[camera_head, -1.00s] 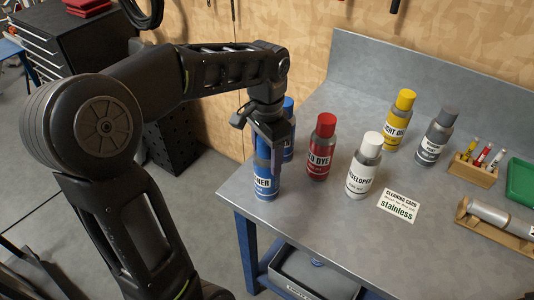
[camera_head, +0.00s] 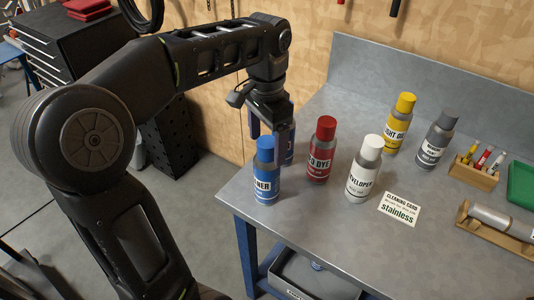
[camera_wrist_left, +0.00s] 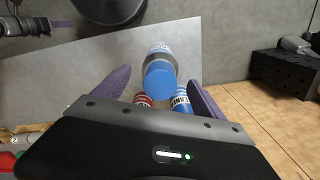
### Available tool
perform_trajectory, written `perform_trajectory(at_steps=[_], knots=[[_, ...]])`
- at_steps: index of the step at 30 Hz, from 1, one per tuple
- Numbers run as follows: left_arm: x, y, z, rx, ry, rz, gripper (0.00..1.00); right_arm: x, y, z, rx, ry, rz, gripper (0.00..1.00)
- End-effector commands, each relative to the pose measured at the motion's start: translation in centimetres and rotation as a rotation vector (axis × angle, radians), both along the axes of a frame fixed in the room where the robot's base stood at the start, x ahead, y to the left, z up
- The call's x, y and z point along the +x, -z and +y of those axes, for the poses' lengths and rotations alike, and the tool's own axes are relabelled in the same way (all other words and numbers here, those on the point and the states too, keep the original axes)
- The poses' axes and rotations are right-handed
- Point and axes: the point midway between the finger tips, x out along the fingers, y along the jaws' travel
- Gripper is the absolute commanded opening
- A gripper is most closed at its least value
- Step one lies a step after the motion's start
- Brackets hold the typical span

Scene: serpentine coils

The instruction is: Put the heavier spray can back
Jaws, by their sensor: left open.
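A blue-capped can (camera_head: 265,185), its label ending in "NER", stands upright at the bench's left edge. A second blue can (camera_head: 290,152) stands behind it, partly hidden by my left gripper (camera_head: 268,152). The left gripper points down, open and empty, at the blue cans. In the left wrist view the nearer blue can (camera_wrist_left: 159,76) shows between the spread fingers, with the other blue can (camera_wrist_left: 182,101) beyond. A red dye can (camera_head: 321,152), white developer can (camera_head: 363,172), yellow-capped can (camera_head: 399,124) and grey can (camera_head: 436,140) stand to the right. My right gripper is out of view.
A cleaning card (camera_head: 399,208) reading "stainless" lies on the grey bench (camera_head: 330,230). At right are a wooden marker holder (camera_head: 474,174), a wooden cradle (camera_head: 490,232) with a metal cylinder and a green tray (camera_head: 523,184). A grey bin (camera_head: 318,275) sits below. The front middle is clear.

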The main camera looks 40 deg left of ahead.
Motion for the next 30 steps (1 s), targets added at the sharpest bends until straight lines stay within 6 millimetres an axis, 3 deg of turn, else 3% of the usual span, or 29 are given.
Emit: perform_trajectory(at_steps=[1,6,30], knots=[[0.1,-1.2,0.0,0.0,0.001,-0.002,0.81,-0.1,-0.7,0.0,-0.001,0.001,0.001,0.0],[0.0,-2.3,0.0,0.0,0.001,0.0,0.81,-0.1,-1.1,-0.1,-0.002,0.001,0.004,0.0],[0.0,-2.3,0.0,0.0,0.0,0.001,0.81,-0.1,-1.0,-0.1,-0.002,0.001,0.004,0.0]])
